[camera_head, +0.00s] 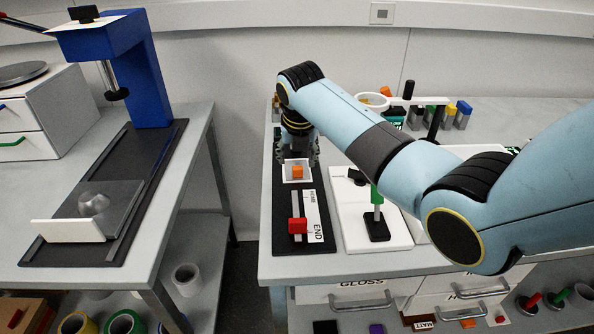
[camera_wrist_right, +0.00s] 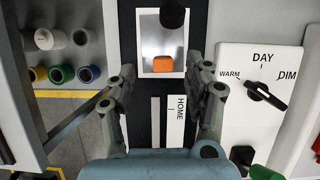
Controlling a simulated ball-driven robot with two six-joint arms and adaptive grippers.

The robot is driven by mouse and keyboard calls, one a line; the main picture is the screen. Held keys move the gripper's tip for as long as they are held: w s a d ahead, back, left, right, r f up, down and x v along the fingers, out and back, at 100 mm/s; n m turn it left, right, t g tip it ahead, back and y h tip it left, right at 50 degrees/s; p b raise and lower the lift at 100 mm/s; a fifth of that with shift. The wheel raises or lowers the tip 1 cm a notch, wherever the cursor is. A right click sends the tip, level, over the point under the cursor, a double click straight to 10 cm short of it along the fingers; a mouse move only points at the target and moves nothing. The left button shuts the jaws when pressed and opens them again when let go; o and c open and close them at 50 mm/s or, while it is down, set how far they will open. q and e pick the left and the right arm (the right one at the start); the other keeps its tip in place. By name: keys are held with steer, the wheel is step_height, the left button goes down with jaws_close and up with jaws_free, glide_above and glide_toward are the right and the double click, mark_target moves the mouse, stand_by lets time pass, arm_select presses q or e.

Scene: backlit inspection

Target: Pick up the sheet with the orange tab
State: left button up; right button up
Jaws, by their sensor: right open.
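The sheet (camera_head: 286,176) is a small white-edged square lying on the far part of a black board, with an orange tab (camera_head: 297,172) standing on it. In the right wrist view the sheet (camera_wrist_right: 150,40) looks grey and shiny inside a white border, and its orange tab (camera_wrist_right: 163,62) is near the close edge. My right gripper (camera_head: 299,156) is pointed down at the far side of the sheet. In the right wrist view its two fingers (camera_wrist_right: 164,78) are spread apart, with nothing between them. My left gripper is in neither view.
On the black board a red slider knob (camera_head: 297,226) sits beside a HOME–END strip (camera_head: 313,215). A white dial panel (camera_wrist_right: 260,70) lies right of it, with a green-topped post (camera_head: 376,212) nearby. A blue press (camera_head: 140,70) stands on the left table, across a gap.

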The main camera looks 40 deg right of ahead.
mark_target(298, 166)
steer(key=x, duration=0.4)
steer(key=shift+s+d, duration=0.1)
steer(key=shift+d, duration=0.1)
steer(key=c, duration=1)
